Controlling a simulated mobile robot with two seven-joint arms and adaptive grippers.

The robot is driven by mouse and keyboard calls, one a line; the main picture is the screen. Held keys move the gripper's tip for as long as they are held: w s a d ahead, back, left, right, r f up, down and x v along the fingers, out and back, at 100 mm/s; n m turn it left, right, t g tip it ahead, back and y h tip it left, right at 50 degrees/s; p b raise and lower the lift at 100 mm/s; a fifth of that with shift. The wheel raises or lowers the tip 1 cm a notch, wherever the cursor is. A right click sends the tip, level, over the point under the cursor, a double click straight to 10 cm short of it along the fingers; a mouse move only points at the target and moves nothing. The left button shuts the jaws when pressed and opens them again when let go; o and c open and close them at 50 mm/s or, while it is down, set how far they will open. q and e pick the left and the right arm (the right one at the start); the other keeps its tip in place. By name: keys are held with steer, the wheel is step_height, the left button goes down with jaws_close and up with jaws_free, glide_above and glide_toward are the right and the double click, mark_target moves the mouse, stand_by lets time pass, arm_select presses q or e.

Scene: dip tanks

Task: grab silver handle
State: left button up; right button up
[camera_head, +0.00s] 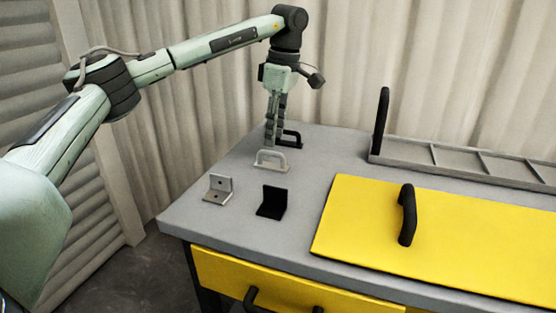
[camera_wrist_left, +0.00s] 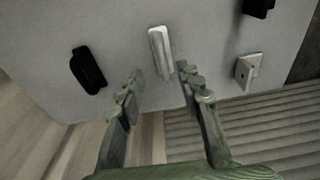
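The silver handle (camera_head: 270,154) stands on the grey tabletop near its far left part. In the left wrist view the silver handle (camera_wrist_left: 160,52) lies just beyond the gap between my fingertips. My left gripper (camera_head: 272,142) points down over the table, just behind the silver handle in the head view. Its two fingers (camera_wrist_left: 160,77) are apart with nothing between them. It is open and does not appear to touch the handle. My right gripper is in neither view.
A black handle (camera_head: 291,138) stands just behind the silver one. A silver bracket (camera_head: 218,188) and a black bracket (camera_head: 272,202) sit nearer the front. A yellow lid (camera_head: 450,235) with a black handle and a grey rack (camera_head: 465,162) occupy the right.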

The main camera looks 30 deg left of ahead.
mark_target(271, 153)
arm_select(q)
steer(key=f, duration=0.4)
steer(key=shift+s+a+f, duration=0.3)
steer(key=shift+s+f, duration=0.05)
steer(key=shift+s, duration=0.05)
steer(key=shift+f, duration=0.6)
jaws_close()
